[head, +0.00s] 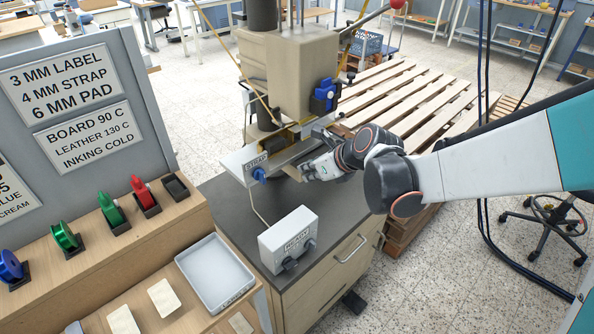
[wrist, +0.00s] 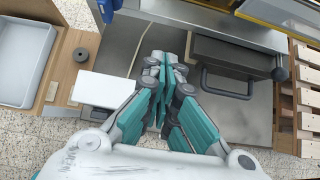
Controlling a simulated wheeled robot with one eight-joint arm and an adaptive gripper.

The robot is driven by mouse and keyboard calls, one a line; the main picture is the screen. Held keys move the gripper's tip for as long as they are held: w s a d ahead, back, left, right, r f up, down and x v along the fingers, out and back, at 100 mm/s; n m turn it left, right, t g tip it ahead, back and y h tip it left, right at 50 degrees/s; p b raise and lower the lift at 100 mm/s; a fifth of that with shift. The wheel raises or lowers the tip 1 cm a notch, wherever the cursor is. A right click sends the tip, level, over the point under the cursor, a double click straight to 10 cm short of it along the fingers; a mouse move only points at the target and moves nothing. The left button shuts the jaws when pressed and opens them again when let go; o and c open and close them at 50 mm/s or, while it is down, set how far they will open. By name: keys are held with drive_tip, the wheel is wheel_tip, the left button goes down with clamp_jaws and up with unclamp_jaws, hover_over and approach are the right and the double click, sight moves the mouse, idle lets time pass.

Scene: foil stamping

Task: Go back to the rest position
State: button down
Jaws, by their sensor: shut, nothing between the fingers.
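My gripper (head: 306,172) reaches in from the right at the front of the stamping press (head: 285,75), close to its lower bed. In the wrist view my gripper (wrist: 165,62) has its teal fingers closed together, with nothing visible between them, above the dark bench top. A small tan edge (head: 292,173) shows beside the fingertips in the head view; I cannot tell what it is or whether it touches them. The press bed carries a STRAP label (head: 256,163) and a blue knob (head: 259,174).
A white READY box (head: 288,240) stands on the bench (head: 235,200) in front of the press. A grey tray (head: 247,284) and foil rolls, including a red one (head: 143,195), are at the left. Wooden pallets (head: 405,95) lie behind my arm. A stool (head: 552,210) stands at the right.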

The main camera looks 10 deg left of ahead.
drive_tip(key=s+d+r+n+t+h, duration=0.1)
drive_tip(key=s+d+r+n+h, duration=0.1)
drive_tip(key=s+d+r+n, duration=0.45)
drive_tip(key=s+d+r+n+h, duration=0.1)
drive_tip(key=s+d+r+n, duration=0.1)
drive_tip(key=s+d+n, duration=0.5)
drive_tip(key=s+d+n+h, duration=0.4)
drive_tip(key=s+d+n, duration=0.6)
drive_tip(key=d+n, duration=0.2)
drive_tip(key=shift+s+d+t, duration=0.15)
drive_tip(key=shift+d+t, duration=0.15)
drive_tip(key=shift+d, duration=0.3)
